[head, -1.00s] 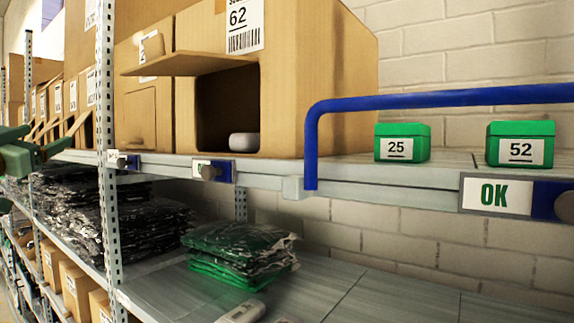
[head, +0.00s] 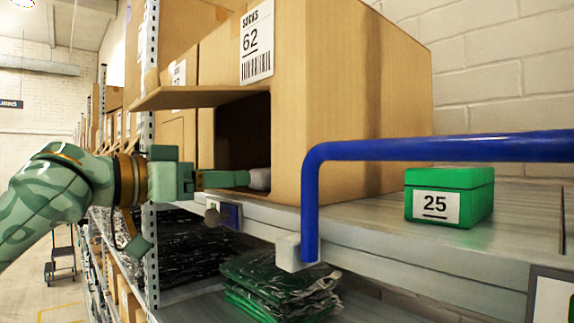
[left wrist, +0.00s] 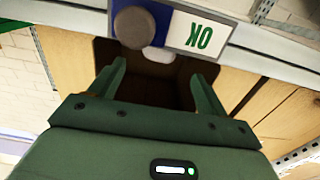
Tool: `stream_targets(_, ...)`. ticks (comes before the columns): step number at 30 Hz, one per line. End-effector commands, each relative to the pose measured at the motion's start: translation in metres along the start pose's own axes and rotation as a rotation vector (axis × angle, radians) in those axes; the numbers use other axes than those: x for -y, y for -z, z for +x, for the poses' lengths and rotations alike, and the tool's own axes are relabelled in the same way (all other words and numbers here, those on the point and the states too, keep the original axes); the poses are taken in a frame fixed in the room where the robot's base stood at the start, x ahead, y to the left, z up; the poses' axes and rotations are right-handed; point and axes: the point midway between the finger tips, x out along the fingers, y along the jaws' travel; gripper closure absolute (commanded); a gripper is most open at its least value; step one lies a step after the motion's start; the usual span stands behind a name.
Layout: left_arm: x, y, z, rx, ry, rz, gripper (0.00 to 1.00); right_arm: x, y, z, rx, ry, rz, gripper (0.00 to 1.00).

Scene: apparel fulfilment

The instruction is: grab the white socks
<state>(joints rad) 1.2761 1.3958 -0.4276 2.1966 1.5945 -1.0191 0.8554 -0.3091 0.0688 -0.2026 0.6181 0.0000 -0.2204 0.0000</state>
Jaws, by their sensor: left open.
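The white socks (head: 260,179) show as a small pale roll at the front of the opening in the cardboard box labelled socks 62 (head: 350,120). My left gripper (head: 238,179) reaches in from the left, with its fingers at the box opening, close beside the roll. I cannot tell whether they touch it. In the left wrist view my open left gripper (left wrist: 158,74) points into the dark box opening. The white socks (left wrist: 157,54) lie ahead between the fingers there, partly hidden by a round knob. My right gripper is not in view.
A blue rail (head: 420,149) stands in front of the shelf to the right of the opening. A green box marked 25 (head: 475,185) sits behind it. A cardboard flap (head: 190,97) sticks out above my gripper. Green bagged garments (head: 270,285) lie on the shelf below.

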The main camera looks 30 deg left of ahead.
Motion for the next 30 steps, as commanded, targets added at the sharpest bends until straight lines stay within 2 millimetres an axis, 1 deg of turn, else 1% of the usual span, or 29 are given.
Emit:
stream_targets(1, -0.001, 0.003, 0.01, -0.001, -0.005, -0.002, 0.24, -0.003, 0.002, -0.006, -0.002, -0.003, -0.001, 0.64)
stream_targets(3, 0.0, 0.002, 0.02, 0.0, -0.003, -0.002, 0.24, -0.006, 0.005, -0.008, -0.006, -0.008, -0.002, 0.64)
stream_targets(7, 0.0, 0.0, 0.03, -0.001, 0.0, 0.001, 0.24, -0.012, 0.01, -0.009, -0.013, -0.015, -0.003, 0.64)
stream_targets(10, -0.001, -0.001, 0.041, 0.001, -0.002, 0.0, 0.24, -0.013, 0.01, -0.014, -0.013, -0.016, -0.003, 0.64)
stream_targets(16, -0.003, -0.003, 0.073, -0.001, -0.002, -0.002, 0.24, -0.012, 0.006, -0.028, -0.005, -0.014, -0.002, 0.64)
stream_targets(20, -0.002, -0.005, 0.082, -0.001, 0.0, 0.001, 0.24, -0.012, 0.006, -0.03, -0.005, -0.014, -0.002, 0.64)
stream_targets(25, -0.002, -0.006, 0.082, -0.001, 0.001, 0.002, 0.24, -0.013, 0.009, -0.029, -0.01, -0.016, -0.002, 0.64)
stream_targets(26, -0.002, -0.006, 0.082, -0.001, 0.001, 0.002, 0.26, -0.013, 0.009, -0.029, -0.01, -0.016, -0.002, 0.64)
stream_targets(27, -0.002, -0.006, 0.082, -0.001, 0.001, 0.002, 0.38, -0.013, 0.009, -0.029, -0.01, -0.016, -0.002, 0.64)
stream_targets(29, -0.002, -0.006, 0.082, -0.001, 0.001, 0.002, 0.54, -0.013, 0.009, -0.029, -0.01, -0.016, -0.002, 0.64)
stream_targets(30, -0.002, -0.006, 0.082, -0.001, 0.001, 0.002, 0.65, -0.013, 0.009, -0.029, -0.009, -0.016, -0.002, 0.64)
